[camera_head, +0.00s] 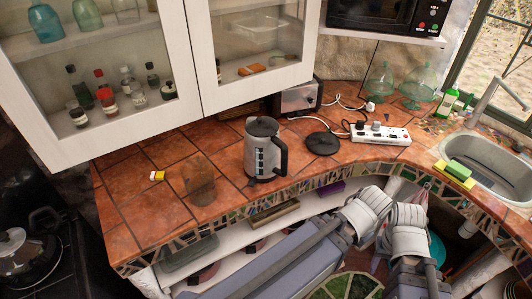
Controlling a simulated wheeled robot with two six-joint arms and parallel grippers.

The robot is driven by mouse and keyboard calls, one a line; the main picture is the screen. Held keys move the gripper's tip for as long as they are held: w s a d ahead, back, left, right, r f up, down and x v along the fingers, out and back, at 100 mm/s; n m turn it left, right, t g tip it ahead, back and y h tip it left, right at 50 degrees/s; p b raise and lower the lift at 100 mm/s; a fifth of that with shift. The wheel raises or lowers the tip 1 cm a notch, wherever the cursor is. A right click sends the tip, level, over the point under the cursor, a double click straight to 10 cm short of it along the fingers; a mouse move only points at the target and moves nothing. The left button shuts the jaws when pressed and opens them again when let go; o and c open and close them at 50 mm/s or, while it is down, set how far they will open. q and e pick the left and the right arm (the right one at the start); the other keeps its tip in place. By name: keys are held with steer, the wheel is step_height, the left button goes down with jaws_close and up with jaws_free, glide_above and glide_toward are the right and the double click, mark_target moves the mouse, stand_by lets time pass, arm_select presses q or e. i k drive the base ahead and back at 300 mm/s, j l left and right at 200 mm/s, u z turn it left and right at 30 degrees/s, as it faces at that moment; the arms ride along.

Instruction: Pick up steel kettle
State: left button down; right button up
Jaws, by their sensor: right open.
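The steel kettle (265,150) stands upright on the tiled counter near the middle of the view. It has a brushed metal body, a dark lid and a black handle on its right side. Its round black base (322,143) lies apart from it, to the right. I do not see my left gripper.
A translucent brown glass (200,180) stands left of the kettle. A toaster (299,97) is behind it. A power strip (380,134) with cables lies to the right, near the sink (487,164). White cabinet doors (249,50) hang above. The counter's left part is mostly clear.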

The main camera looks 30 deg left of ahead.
mark_target(264, 160)
steer(key=k+j+u, duration=0.1)
steer(key=u, duration=0.3)
steer(key=k+j+u, duration=0.2)
steer(key=u, duration=0.2)
steer(key=k, duration=0.05)
